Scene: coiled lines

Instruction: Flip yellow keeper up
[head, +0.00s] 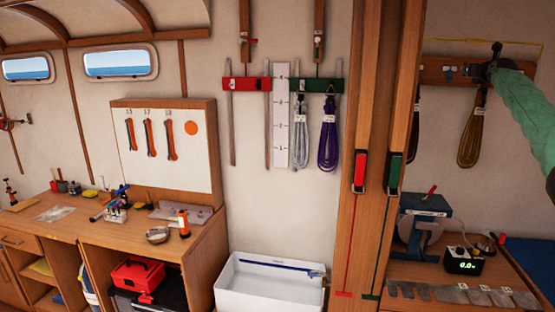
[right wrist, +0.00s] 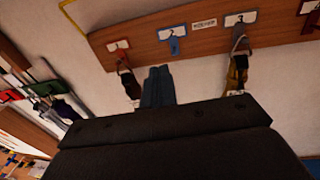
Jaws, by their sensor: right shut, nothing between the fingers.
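A thin yellow bar, which I take to be the yellow keeper (head: 455,40), runs above the brown hook board (head: 435,72) at the right in the head view. Its right end bends down near my sleeved right arm. In the right wrist view, part of the yellow keeper (right wrist: 68,12) shows at the upper left, beside the board (right wrist: 140,36). My right gripper (head: 483,72) is in front of the board; its shut, empty fingers also show in the right wrist view (right wrist: 157,85). I cannot tell whether they touch anything. My left gripper is out of view.
A dark coil (head: 417,125) and a brown coil (head: 473,135) hang below the board. A blue hook (right wrist: 174,42) sits between them. A wooden post (head: 373,120) stands to the left. A bench with a grinder (head: 425,225) and a power unit (head: 462,262) is below.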

